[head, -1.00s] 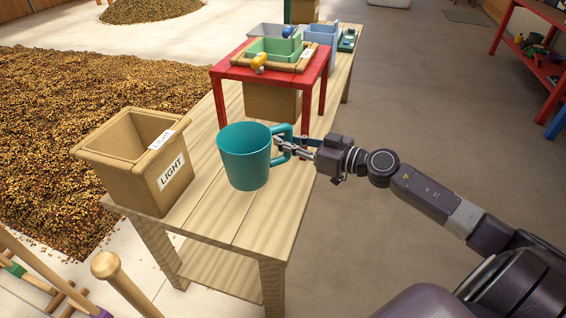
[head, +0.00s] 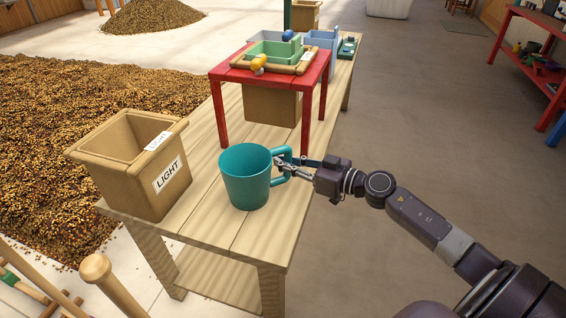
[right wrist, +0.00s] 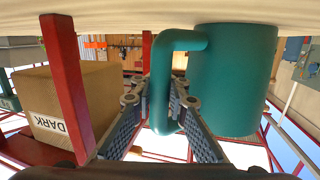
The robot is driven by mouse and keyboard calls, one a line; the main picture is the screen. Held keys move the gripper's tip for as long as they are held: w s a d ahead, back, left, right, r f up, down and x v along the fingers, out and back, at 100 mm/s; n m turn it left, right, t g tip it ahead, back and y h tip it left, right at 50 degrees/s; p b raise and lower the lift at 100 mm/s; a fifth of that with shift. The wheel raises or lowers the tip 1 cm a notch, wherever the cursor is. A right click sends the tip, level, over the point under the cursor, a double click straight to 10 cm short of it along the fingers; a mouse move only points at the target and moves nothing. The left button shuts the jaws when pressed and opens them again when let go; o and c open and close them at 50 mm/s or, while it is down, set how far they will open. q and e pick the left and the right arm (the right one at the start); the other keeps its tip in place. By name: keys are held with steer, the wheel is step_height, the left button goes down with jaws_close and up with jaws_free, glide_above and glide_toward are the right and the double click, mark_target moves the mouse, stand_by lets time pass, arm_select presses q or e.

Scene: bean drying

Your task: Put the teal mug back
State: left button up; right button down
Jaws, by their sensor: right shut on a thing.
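The teal mug (head: 245,182) is upright at the bench's right side, in front of the small red table. In the head view its base appears to be on or just above the wooden bench (head: 215,232). My right gripper (head: 283,166) comes from the right and is shut on the mug's handle. The right wrist view is upside down; it shows the mug (right wrist: 235,80) and both fingers of the gripper (right wrist: 160,104) around the handle, with the base at the bench surface. Any small gap under it is hard to tell. My left gripper is out of view.
A box labelled LIGHT (head: 150,193) stands left of the mug. The red table (head: 235,75) holds trays and covers a brown box (head: 272,104), labelled DARK in the right wrist view (right wrist: 95,92). Bare bench lies in front of the mug.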

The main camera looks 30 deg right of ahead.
steer(key=c, duration=1.9)
jaws_free()
steer(key=shift+f, duration=0.1)
